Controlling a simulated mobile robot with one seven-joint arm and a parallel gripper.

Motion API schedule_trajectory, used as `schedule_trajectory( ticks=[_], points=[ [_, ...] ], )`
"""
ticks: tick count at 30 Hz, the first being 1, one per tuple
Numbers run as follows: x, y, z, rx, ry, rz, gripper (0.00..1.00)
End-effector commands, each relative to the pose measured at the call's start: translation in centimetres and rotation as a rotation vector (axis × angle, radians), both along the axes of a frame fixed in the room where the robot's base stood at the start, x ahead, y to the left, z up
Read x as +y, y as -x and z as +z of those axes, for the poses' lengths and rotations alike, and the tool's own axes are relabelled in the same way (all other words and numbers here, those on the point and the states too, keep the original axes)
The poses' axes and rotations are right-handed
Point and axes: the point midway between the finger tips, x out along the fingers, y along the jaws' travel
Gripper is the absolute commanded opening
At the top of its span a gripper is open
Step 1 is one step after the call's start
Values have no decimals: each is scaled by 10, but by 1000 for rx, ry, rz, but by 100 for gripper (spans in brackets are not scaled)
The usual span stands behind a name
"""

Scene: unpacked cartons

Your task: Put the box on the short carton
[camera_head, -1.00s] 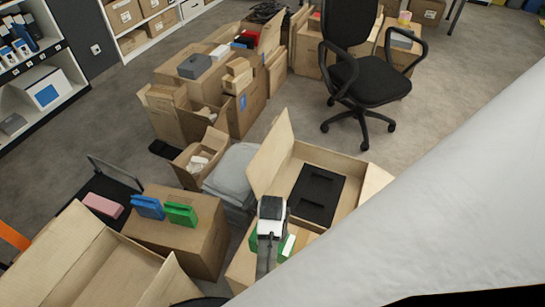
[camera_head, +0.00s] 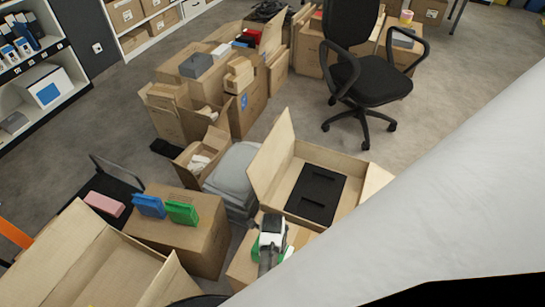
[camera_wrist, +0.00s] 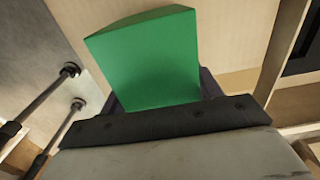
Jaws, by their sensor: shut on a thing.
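My gripper (camera_head: 271,238) is shut on a green box (camera_wrist: 150,60), which shows large between the dark fingers in the wrist view. In the head view only a bit of the green box shows beside the fingers. They are over a closed brown carton (camera_head: 241,270) at the bottom centre, partly hidden by my arm. I cannot tell if the box touches it. Another closed carton (camera_head: 205,253), to its left, bears a blue box (camera_head: 149,206) and a second green box (camera_head: 182,212). I cannot tell for sure which carton is the short one.
An open carton (camera_head: 360,190) with a black insert (camera_head: 316,193) stands behind my gripper. A grey rounded object (camera_head: 233,175) is behind to the left. A large open carton (camera_head: 100,270) is at the lower left. A pink box (camera_head: 104,203) and an office chair (camera_head: 370,80) stand further off.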

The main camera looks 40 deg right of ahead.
Motion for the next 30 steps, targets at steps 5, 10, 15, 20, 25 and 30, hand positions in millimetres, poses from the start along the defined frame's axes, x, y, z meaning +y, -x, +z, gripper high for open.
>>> schedule_trajectory(
  ticks=[5,10,15,20,25,30],
  points=[
    [0,0,-2,0,0,0,77],
    [0,0,-2,0,0,0,85],
    [0,0,-1,0,0,0,85],
    [0,-1,11,-2,1,0,85],
    [-1,-1,45,-4,2,1,85],
    [-1,-1,82,-4,2,1,85]
  ],
)
